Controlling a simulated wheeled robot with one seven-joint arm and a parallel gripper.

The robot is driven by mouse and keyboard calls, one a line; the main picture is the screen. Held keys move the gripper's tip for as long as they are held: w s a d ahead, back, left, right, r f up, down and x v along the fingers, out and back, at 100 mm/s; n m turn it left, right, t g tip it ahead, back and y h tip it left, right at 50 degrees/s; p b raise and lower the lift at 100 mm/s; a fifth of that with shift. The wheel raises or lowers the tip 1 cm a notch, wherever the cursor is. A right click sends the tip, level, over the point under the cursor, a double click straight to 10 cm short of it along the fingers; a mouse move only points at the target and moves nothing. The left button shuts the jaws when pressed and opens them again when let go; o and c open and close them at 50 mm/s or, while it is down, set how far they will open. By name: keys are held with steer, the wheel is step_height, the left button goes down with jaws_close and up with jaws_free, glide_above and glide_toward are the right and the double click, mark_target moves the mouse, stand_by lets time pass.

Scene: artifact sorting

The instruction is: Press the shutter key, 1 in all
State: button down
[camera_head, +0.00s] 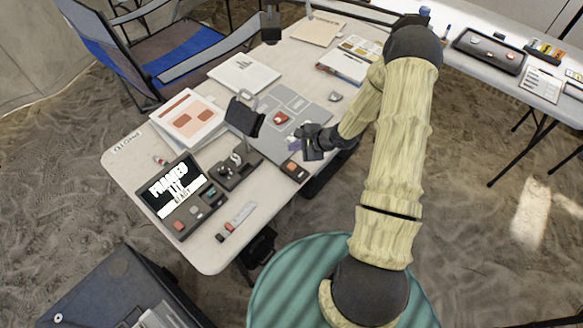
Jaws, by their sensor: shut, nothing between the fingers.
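A small dark box with an orange-red button (294,170) lies at the table's near edge; it looks like the shutter key, but I cannot read a label. My gripper (309,154) is shut and empty, just above and to the right of that box in the picture, apparently not touching it. A dark console (173,195) at the table's left end has a screen reading "FRAMED", "LIT" and "READY", with several coloured keys beside it. A red piece (281,118) lies on the grey mat (262,138), left of my gripper.
A dark stand (235,170) with a raised head (243,117) stands between console and mat. Papers (188,120), a white booklet (243,73) and a grey stone (335,97) lie around. A blue folding chair (160,45) stands behind. Another table (500,88) is at right.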

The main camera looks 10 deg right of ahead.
steer(key=b, duration=0.7)
glide_above(295, 167)
steer(key=shift+f, duration=3.75)
steer(key=shift+f, duration=0.15)
steer(key=shift+f+p, duration=0.25)
steer(key=shift+p, duration=0.05)
steer(key=shift+f, duration=0.45)
steer(key=shift+r+p, duration=0.95)
steer(key=shift+p, duration=0.35)
step_height(295, 167, up, 5)
steer(key=p, duration=0.5)
steer(key=shift+p, duration=0.4)
